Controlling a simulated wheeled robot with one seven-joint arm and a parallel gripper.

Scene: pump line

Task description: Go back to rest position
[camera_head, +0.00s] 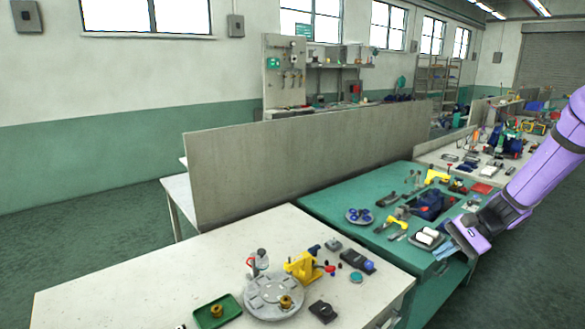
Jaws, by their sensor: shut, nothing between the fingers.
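My arm (541,172) is purple and reaches in from the right edge of the head view. My gripper (447,251) is at its lower end, over the front right edge of the green-topped table (325,202). Its fingers are shut with nothing seen between them. A dark tray with white rolls (428,236) lies just left of the gripper; whether they touch cannot be told.
A white table (120,293) in front holds a round grey plate (262,308), a green tray (203,324) and a yellow fixture (303,268). A grey partition (300,160) stands behind both tables. Green floor at the lower right is clear.

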